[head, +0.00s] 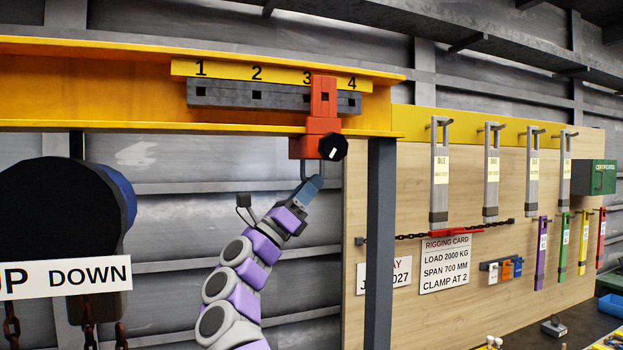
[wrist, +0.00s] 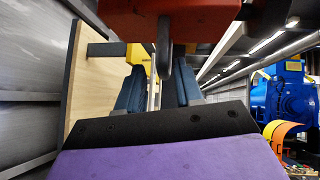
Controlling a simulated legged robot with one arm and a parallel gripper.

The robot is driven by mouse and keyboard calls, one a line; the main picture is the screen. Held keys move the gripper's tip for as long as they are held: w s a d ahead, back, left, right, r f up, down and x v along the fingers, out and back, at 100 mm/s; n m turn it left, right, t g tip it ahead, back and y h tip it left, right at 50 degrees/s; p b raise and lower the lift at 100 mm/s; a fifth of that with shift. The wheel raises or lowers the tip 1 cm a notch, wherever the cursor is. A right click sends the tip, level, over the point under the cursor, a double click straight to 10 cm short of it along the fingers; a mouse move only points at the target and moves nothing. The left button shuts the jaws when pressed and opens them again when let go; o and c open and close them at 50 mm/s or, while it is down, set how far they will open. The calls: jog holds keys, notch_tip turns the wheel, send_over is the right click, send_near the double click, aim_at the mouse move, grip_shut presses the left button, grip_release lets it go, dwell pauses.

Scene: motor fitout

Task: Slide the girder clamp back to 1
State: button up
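The red girder clamp (head: 324,118) hangs on the yellow girder (head: 90,88), just right of the mark 3 and left of the mark 4. It has a black knob (head: 333,148) and a grey loop (head: 322,165) below. The mark 1 (head: 201,68) is at the left end of the numbered strip. My gripper (head: 312,184) is right under the clamp, at the loop. In the wrist view the clamp's red underside (wrist: 125,20) fills the top, and the loop (wrist: 163,45) hangs between my spread fingers (wrist: 160,88). Contact with the loop cannot be told.
A grey slotted bar (head: 225,94) runs under the numbers. A grey post (head: 380,240) stands right of my arm. A board with slings (head: 440,180) and a rigging card (head: 446,264) reading "CLAMP AT 2" is at right. A dark hoist (head: 65,215) with hanging chains is at left.

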jog(key=shift+w+d+r, duration=0.15)
jog(key=shift+d+r, duration=0.3)
jog(key=shift+r, duration=0.1)
jog(key=c, duration=0.5)
grip_shut()
jog(key=shift+f, duration=0.1)
